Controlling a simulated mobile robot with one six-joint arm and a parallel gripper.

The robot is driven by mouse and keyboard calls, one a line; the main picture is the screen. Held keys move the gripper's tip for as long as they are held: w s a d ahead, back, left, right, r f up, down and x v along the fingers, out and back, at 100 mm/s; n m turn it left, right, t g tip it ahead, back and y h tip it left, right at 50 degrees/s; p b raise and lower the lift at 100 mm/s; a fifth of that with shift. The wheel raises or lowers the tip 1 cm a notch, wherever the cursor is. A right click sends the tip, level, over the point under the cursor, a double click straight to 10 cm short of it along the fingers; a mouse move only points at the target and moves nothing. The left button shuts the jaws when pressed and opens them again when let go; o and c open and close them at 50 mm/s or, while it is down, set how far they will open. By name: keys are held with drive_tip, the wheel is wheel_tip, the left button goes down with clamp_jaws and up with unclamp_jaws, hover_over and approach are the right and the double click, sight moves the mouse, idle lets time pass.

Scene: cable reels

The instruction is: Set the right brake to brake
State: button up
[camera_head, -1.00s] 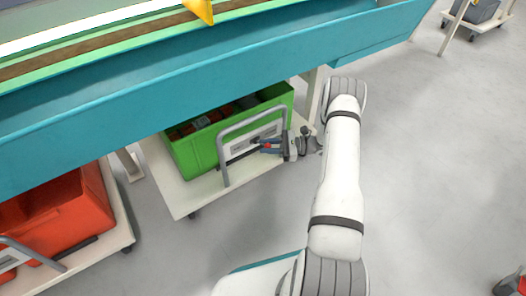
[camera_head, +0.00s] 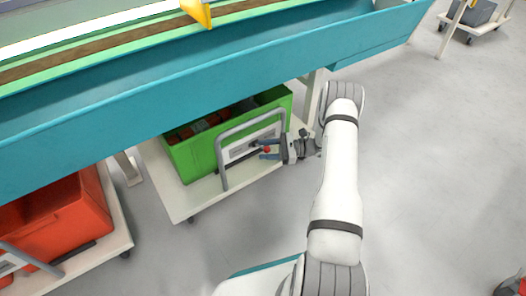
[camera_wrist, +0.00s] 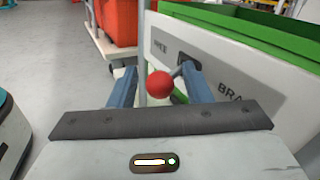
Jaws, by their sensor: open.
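In the wrist view the knob shows between the two blue fingers of my gripper (camera_wrist: 155,82), which are open. Whether the fingers touch it cannot be told. In the head view my gripper (camera_head: 262,150) is at the panel, with the red knob (camera_head: 267,150) between its fingers. The lever's slot is partly hidden by the right finger.
A grey tubular handle (camera_head: 222,155) frames the panel. Behind it a green crate (camera_head: 190,165) stands on a pale cart (camera_head: 185,205). A teal conveyor side (camera_head: 200,90) runs above. A red crate (camera_head: 75,225) on another cart stands left.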

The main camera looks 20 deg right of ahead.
drive_tip(key=p+v, duration=0.2)
drive_tip(key=v, duration=0.6)
idle(0.4)
drive_tip(key=s+a+r+n+g+h+p, duration=0.25)
drive_tip(key=a+r+p, duration=0.2)
drive_tip(key=r, duration=0.75)
drive_tip(key=s+a+r+n+g+h+p, duration=0.2)
drive_tip(key=a+r+n+h+p, duration=0.3)
drive_tip(key=r, duration=0.8)
drive_tip(key=s+a+r+n+g+h+p, duration=0.1)
drive_tip(key=s+a+r+n+g+p, duration=0.15)
drive_tip(key=r+p, duration=0.65)
drive_tip(key=s+r+n+t+h+p, duration=0.2)
drive_tip(key=s+r+p, duration=0.3)
drive_tip(key=r, duration=0.5)
drive_tip(key=s+a+r+n+t+h+p, duration=0.1)
drive_tip(key=s+r+n+t+h+p, duration=0.1)
drive_tip(key=s+r, duration=0.6)
drive_tip(key=s+r+n+t+h+p, duration=0.1)
drive_tip(key=s+r+n+h+p, duration=0.3)
drive_tip(key=r, duration=1)
drive_tip(key=s+h+p, duration=0.1)
drive_tip(key=s+p, duration=0.2)
drive_tip(key=p, duration=0.1)
drive_tip(key=shift+s+a+n+t, duration=0.15)
drive_tip(key=shift+a+n+t, duration=0.15)
drive_tip(key=shift+t, duration=0.1)
